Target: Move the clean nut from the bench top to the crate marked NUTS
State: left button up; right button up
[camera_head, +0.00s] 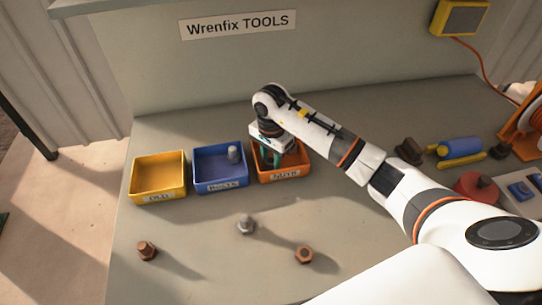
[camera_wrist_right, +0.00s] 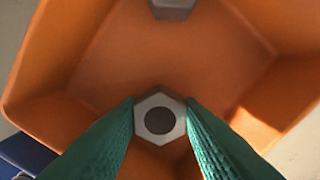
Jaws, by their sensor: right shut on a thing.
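My right gripper (camera_head: 272,158) reaches down into the orange crate (camera_head: 292,176) marked NUTS. In the right wrist view the green fingers (camera_wrist_right: 160,125) are shut on a grey hexagonal nut (camera_wrist_right: 178,104), with the crate (camera_wrist_right: 75,115) around and beneath it. I cannot tell whether the nut touches the crate floor. Another grey piece (camera_wrist_right: 173,10) shows at the top of that view inside the crate. My left gripper is not in view.
A blue crate (camera_head: 219,185) with a grey bolt inside and a yellow crate (camera_head: 158,196) stand to the left. A rusty bolt (camera_head: 147,250), a grey bolt (camera_head: 246,225) and a rusty nut (camera_head: 303,254) lie on the bench. Tools and reels crowd the right side.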

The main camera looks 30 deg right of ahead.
aim_at(271, 160)
jog(key=o, duration=0.6)
jog(key=shift+f, duration=0.15)
jog(key=shift+c, duration=0.2)
jog(key=o, duration=0.4)
jog(key=shift+o, duration=0.2)
jog(key=shift+r, duration=0.35)
notch_tip(271, 160, up, 12)
jog(key=b, duration=0.2)
jog(key=shift+f, duration=0.1)
